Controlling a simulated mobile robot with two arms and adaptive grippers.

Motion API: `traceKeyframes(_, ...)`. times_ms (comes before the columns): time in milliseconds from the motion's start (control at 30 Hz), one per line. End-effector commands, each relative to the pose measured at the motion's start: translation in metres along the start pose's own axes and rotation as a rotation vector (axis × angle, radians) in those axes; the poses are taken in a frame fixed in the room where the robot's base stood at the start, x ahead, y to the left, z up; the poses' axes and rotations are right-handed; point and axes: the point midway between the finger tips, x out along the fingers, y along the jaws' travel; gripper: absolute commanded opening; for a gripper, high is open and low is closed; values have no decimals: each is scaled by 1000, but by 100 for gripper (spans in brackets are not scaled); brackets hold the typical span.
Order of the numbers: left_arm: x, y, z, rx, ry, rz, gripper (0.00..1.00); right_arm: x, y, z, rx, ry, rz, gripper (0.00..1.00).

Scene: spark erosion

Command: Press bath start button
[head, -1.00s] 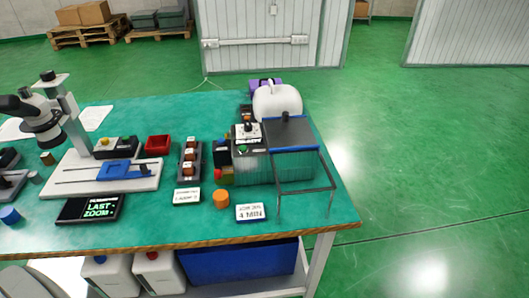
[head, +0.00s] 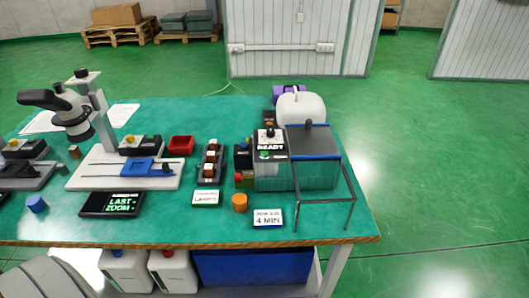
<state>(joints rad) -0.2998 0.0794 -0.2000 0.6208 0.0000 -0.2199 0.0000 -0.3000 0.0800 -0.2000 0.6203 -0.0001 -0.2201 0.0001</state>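The bath (head: 312,175) is a grey, partly see-through tank with a dark lid, standing near the right end of the green table. Its control panel (head: 270,143) is on its left front, with a dial on top, a display reading "READY" and a small green button (head: 265,156) below it. A sign (head: 267,218) reading "4 MIN" lies in front of the tank. Neither of my grippers shows in the head view; a grey rounded part of mine is at the bottom left.
A black wire frame (head: 324,204) stands at the tank's front right. A red knob (head: 239,178), an orange cylinder (head: 239,203) and a rack of blocks (head: 210,163) are to its left. A white canister (head: 300,107) is behind. The floor right of the table (head: 300,239) is clear.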

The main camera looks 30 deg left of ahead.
Motion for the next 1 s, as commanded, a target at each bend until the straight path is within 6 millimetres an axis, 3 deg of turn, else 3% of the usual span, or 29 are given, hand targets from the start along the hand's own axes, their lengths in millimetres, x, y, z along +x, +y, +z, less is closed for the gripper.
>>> traceKeyframes(33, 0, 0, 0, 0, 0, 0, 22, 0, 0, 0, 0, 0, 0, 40)
traceKeyframes(200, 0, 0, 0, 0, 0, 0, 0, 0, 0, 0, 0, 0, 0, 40)
traceKeyframes(1000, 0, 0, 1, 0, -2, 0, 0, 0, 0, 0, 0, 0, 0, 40)
